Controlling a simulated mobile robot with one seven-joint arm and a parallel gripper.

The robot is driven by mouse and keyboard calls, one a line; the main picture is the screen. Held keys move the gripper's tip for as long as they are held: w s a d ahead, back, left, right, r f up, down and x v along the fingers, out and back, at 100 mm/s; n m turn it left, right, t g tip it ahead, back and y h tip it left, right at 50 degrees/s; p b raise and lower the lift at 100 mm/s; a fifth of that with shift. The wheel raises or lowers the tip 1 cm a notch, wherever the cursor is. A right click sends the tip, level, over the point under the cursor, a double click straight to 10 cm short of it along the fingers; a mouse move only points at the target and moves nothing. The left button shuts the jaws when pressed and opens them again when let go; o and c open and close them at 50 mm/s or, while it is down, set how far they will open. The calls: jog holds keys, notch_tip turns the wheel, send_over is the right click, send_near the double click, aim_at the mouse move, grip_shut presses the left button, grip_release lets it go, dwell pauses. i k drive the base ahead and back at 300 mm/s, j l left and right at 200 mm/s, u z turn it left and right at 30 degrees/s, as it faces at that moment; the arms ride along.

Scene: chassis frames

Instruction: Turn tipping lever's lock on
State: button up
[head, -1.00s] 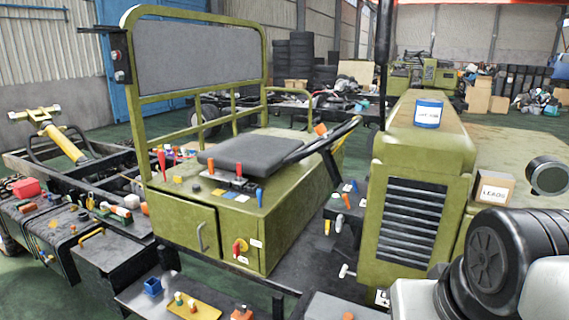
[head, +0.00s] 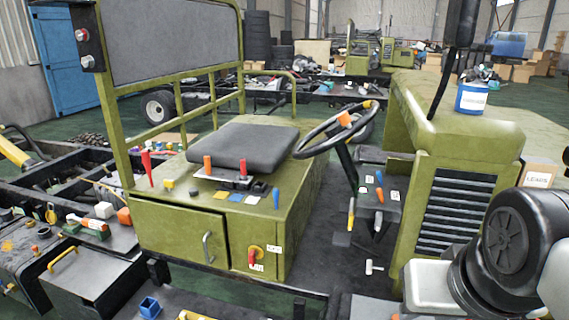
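The green vehicle's seat box (head: 180,232) stands left of centre, with several levers on it. A red lever (head: 147,168) stands upright at its left rear corner. A short blue lever (head: 276,198) stands at the right. A red handle on a yellow disc (head: 253,257) is on the box's front face, beside small labels. I cannot tell which is the tipping lever or see its lock. My gripper is out of view; only my arm shows at lower right.
A steering wheel (head: 337,129) overhangs the floor right of the seat (head: 246,147). At left, a black chassis frame (head: 60,175) holds several small parts. A blue bin (head: 149,307) sits low in front.

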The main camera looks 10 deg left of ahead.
aim_at(170, 184)
jog(key=i+j, duration=0.1)
jog(key=j, duration=0.85)
jog(key=i+j+z, duration=0.1)
jog(key=j, duration=1.85)
jog(key=i+z, duration=0.05)
jog(key=i, duration=0.05)
